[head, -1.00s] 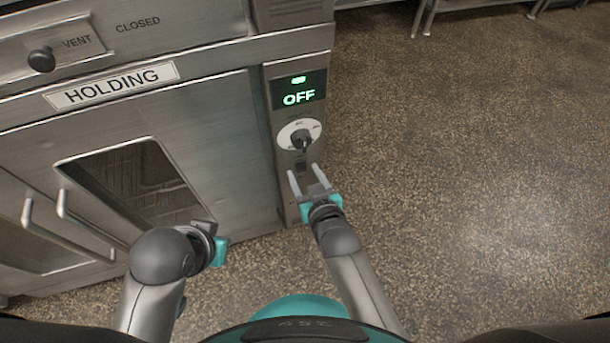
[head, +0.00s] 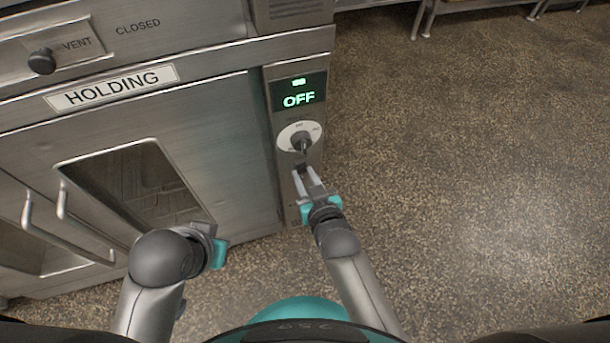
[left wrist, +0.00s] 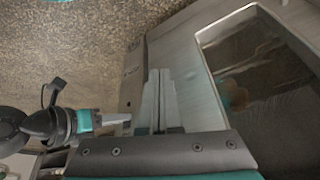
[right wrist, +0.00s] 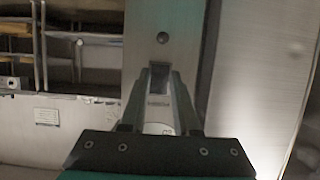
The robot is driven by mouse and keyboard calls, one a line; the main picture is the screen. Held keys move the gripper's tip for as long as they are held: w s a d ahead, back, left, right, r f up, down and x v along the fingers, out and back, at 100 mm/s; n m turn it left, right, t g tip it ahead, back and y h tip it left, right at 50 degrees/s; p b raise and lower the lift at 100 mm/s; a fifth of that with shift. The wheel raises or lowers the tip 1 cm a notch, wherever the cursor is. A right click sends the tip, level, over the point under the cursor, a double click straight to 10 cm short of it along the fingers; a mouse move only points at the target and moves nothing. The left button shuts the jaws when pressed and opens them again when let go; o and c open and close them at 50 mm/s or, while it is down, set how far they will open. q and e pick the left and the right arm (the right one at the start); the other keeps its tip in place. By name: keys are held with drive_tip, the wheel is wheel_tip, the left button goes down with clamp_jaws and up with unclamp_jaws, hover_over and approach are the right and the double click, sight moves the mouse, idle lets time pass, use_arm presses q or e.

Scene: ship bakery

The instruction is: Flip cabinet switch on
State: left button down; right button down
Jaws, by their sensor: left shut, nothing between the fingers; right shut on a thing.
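The steel holding cabinet (head: 225,130) has a control panel at its right edge. Its display (head: 299,93) reads OFF in green. A small dark switch (head: 301,167) sits below the round dial. In the right wrist view the switch (right wrist: 159,76) shows between my fingertips. My right gripper (head: 304,176) is shut on the switch; the fingers partly cover it, so its exact tilt is unclear. My left gripper (left wrist: 159,76) is shut and empty in front of the cabinet door, and its fingers are hardly visible in the head view.
A dial (head: 300,137) with a dark knob is just above the switch. Door handles (head: 75,222) stick out at the left. A vent knob (head: 42,61) is at the upper left. The speckled floor (head: 460,180) to the right is clear.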

use_arm(q)
drive_tip(key=shift+f, duration=0.1)
use_arm(e)
drive_tip(key=shift+f+b, duration=0.2)
drive_tip(key=shift+b, duration=0.2)
drive_tip(key=t+b, duration=0.2)
drive_tip(key=shift+f+y+b, duration=0.2)
drive_tip(key=shift+y+b, duration=0.1)
drive_tip(key=shift+b, duration=0.05)
drive_tip(key=shift+t+b, duration=0.3)
use_arm(q)
drive_tip(key=w+d+r+t+h, duration=0.1)
drive_tip(key=w+d+t+h, duration=0.2)
drive_tip(key=w+d+t, duration=0.2)
drive_tip(key=shift+d+r+m+t, duration=0.35)
drive_tip(key=shift+d+t, duration=0.15)
drive_tip(key=shift+d, duration=0.5)
drive_tip(key=shift+w, duration=0.1)
use_arm(e)
drive_tip(key=c, duration=0.6)
unclamp_jaws()
drive_tip(key=shift+c, duration=0.2)
